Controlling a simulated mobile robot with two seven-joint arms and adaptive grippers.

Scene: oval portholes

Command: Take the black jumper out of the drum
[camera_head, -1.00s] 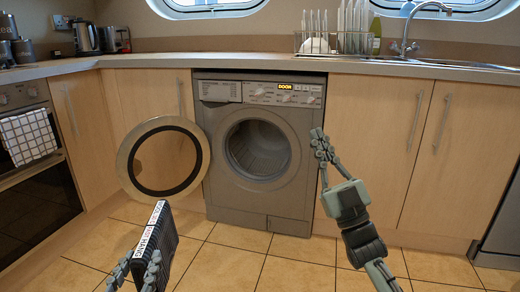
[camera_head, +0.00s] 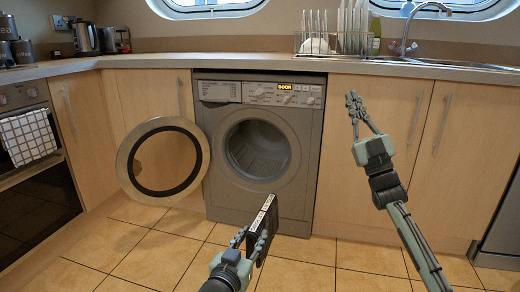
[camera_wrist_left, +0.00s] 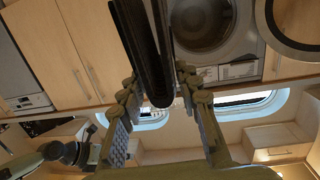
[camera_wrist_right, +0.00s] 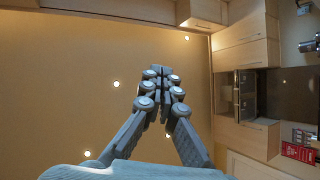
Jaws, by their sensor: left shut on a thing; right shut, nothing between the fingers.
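The drum (camera_head: 258,150) of the grey washing machine (camera_head: 225,205) is open to the front in the head view. Its inside looks grey and bare, and I see no black jumper in it. My left gripper (camera_head: 252,240) is shut on a black flat slab (camera_head: 262,220) with a white printed edge strip, low in front of the machine. The black slab also shows between the fingers in the left wrist view (camera_wrist_left: 150,55); it looks stiff and does not look like a jumper. My right gripper (camera_head: 355,98) is shut and empty, raised in front of the right cupboards.
The machine's round door (camera_head: 139,186) stands swung open to the left. A worktop (camera_head: 420,65) runs above, with a dish rack (camera_head: 337,42) and a tap (camera_head: 404,38). The tiled floor (camera_head: 130,240) is clear. An oven (camera_head: 35,160) is at the left.

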